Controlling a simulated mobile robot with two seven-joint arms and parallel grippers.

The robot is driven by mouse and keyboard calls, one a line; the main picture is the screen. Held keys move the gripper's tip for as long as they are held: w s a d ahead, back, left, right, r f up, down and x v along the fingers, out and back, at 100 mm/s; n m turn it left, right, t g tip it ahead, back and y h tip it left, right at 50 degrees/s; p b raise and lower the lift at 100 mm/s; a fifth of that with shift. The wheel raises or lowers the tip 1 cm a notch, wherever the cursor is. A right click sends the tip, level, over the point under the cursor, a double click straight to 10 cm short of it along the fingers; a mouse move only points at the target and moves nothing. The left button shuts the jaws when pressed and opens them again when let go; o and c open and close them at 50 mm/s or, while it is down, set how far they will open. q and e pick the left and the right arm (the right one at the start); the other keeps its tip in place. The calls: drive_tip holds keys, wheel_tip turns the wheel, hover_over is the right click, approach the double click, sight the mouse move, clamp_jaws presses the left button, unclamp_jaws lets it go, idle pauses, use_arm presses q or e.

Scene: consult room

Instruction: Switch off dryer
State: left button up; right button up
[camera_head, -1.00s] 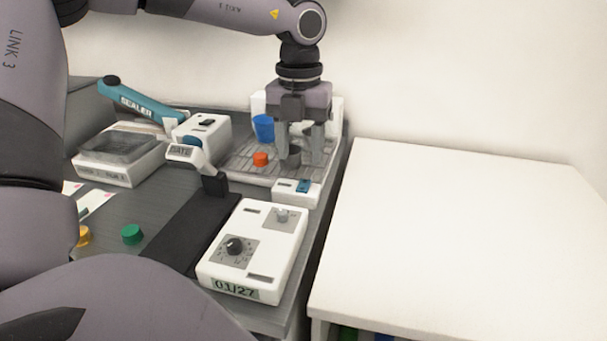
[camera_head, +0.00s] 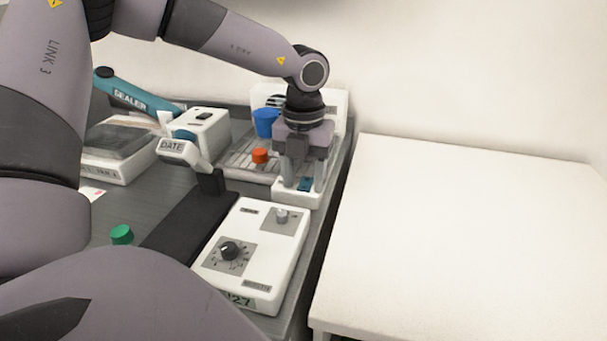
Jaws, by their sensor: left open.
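The dryer (camera_head: 338,112) is a white unit with a wire rack at the far end of the grey counter. A teal rocker switch (camera_head: 305,184) is on its white front block. My left gripper (camera_head: 303,184) points down over this block, open, with one finger on each side of the switch. Whether the fingertips touch the block cannot be told. The gripper partly hides the block and the rack's right side. My right gripper is out of view.
A blue cup (camera_head: 265,122) and an orange cap (camera_head: 260,155) are on the rack. A sealer (camera_head: 145,100) is at left. The white table (camera_head: 450,240) at right is bare.

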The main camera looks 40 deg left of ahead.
sight(307, 179)
use_arm(q)
drive_tip(key=shift+c, duration=0.3)
clamp_jaws()
drive_tip(key=shift+w+a+r+g+h+p, duration=0.1)
drive_tip(key=shift+w+a+g+h+p, duration=0.2)
drive_tip(key=shift+g, duration=0.35)
drive_tip(key=shift+w+d+g+h+p, duration=0.1)
drive_tip(key=shift+g+h+p, duration=0.25)
drive_tip(key=shift+g, duration=0.3)
drive_tip(key=shift+o, duration=0.3)
unclamp_jaws()
drive_tip(key=shift+v, duration=3.6)
